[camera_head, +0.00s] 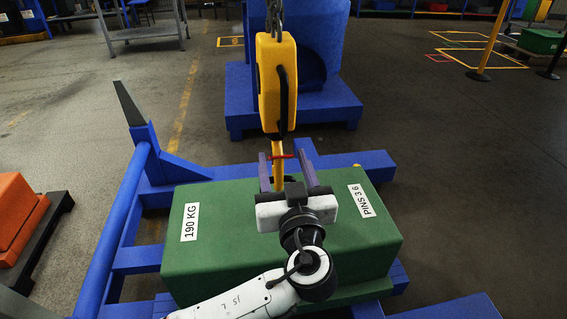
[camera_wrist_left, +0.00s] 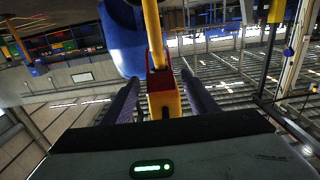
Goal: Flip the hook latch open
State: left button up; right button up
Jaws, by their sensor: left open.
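A yellow hoist hook block (camera_head: 272,84) hangs on a chain above the green counterweight (camera_head: 240,228). Its yellow hook (camera_head: 277,178) reaches down, with a red latch (camera_head: 281,157) across it. My left gripper (camera_head: 283,160) is open, its two purple fingers on either side of the hook and latch. In the left wrist view the yellow hook (camera_wrist_left: 164,104) and red latch (camera_wrist_left: 159,82) show between the spread fingers of my left gripper (camera_wrist_left: 160,84). I cannot tell whether a finger touches the latch. The hook's lower end is hidden behind my gripper. My right gripper is not in view.
The green block carries labels "190 KG" and "PINS 3 6" and rests on a blue frame (camera_head: 128,215) with a raised post at left. A blue fixture (camera_head: 330,113) stands behind the hook. Orange blocks (camera_head: 18,216) sit at far left. Open floor lies on the right.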

pick_arm(q)
grip_shut()
jog(key=r+g+p, duration=0.1)
jog(key=p, duration=0.1)
jog(key=r+g+p, duration=0.1)
jog(key=p, duration=0.1)
jog(key=shift+w+a+r, duration=0.1)
jog(key=shift+w+r, duration=0.05)
jog(key=shift+w, duration=0.2)
jog(key=w+r+g+p, duration=0.1)
jog(key=p, duration=0.3)
jog(key=shift+a+g, duration=0.1)
jog(key=shift+g, duration=0.2)
jog(key=shift+w+f+h+p, duration=0.25)
jog(key=shift+h+p, duration=0.15)
jog(key=shift+p, duration=0.2)
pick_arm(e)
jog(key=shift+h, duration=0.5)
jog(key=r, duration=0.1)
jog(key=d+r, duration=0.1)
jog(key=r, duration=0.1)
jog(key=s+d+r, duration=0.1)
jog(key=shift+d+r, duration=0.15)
pick_arm(q)
jog(key=shift+s, duration=0.1)
